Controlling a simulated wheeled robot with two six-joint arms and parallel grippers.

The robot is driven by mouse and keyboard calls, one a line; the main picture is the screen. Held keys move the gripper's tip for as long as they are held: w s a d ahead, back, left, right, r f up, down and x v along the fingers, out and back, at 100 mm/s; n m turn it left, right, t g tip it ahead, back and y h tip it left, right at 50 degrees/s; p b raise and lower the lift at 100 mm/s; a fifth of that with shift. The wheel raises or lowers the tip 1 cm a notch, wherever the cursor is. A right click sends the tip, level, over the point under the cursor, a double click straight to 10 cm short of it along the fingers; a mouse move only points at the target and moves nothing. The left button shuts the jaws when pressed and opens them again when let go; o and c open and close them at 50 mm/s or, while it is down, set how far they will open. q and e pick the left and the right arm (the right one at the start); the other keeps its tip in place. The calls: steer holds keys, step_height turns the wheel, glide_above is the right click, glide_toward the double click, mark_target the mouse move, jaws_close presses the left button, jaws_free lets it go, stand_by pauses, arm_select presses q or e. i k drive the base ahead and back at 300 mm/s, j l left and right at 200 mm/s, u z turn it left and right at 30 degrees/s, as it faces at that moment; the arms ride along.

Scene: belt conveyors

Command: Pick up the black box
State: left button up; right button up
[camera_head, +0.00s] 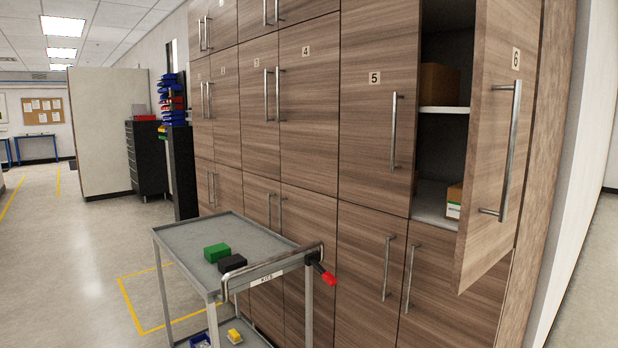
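The black box (232,263) lies on the top shelf of a grey cart (185,237), near the end with the handle. A green box (217,252) sits right behind it, close to or touching it. The near side and top of the black box show, and nothing covers it. Neither of my grippers shows in the head view.
The cart has a raised metal handle (272,264) and a small black and red part (322,271) at its right corner. Wood cabinets (310,130) stand close behind. Cabinet door 6 (500,150) hangs open at the right. Floor at left is clear.

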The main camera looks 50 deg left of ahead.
mark_target(229, 264)
steer(key=i+j+u, duration=0.1)
steer(key=j, duration=0.3)
steer(key=i+j+u, duration=0.15)
steer(key=j, duration=0.3)
steer(key=u, duration=1.85)
steer(key=i, duration=0.05)
